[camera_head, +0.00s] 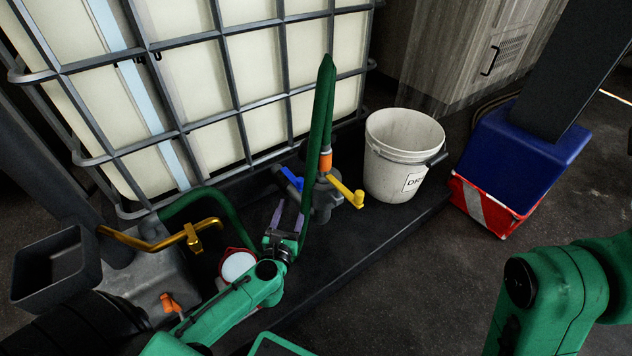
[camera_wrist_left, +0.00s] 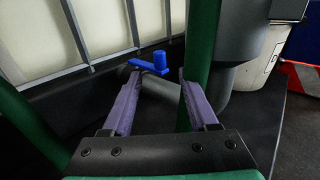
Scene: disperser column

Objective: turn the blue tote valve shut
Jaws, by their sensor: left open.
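The blue tote valve handle (camera_head: 291,179) sits on a grey outlet pipe at the foot of the caged tote (camera_head: 185,129). In the left wrist view the blue handle (camera_wrist_left: 152,64) shows ahead, between and beyond the fingertips, with an upright knob at its right end. My left gripper (camera_head: 289,208) is open and empty, just short of the handle and apart from it. Its two purple fingers also show in the left wrist view (camera_wrist_left: 155,85). A green hose (camera_wrist_left: 200,60) stands close by the right finger; I cannot tell whether they touch. My right gripper is out of view.
A yellow-handled valve (camera_head: 346,190) and an orange hose collar (camera_head: 325,162) are right of the blue handle. A white bucket (camera_head: 402,157) stands further right. A green hose (camera_head: 318,130) rises beside my left gripper. A yellow pipe lever (camera_head: 160,240) is at left.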

